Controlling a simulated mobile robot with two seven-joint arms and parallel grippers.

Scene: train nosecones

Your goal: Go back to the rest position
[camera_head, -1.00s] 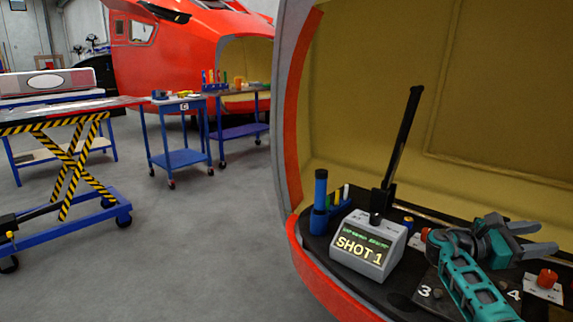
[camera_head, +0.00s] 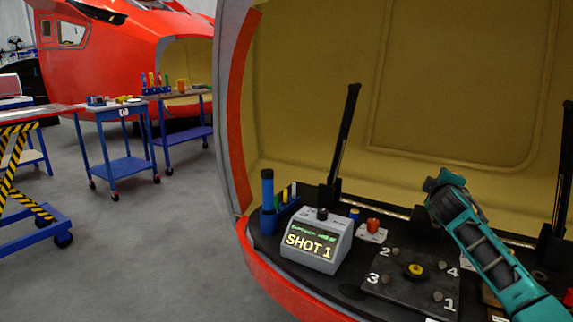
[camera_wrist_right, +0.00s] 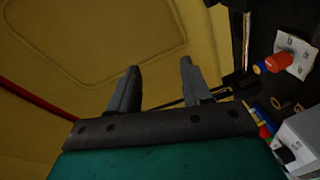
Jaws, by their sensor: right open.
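My right arm comes in from the lower right in the head view, over the black work surface (camera_head: 350,290) inside the red nosecone (camera_head: 262,270). Its right gripper (camera_head: 436,182) is raised above the numbered plate, and its fingers are mostly hidden there by the wrist. In the right wrist view the right gripper (camera_wrist_right: 160,70) shows two grey fingers apart with nothing between them, facing the yellow inner wall (camera_wrist_right: 110,45). My left gripper is in neither view.
On the surface stand a grey box (camera_head: 317,240) reading SHOT 1, a blue holder (camera_head: 267,205), a red knob (camera_head: 373,226) and a dark numbered plate (camera_head: 400,285). Two black upright bars (camera_head: 345,140) (camera_head: 563,175) rise behind. Blue carts (camera_head: 125,168) stand at left across open floor.

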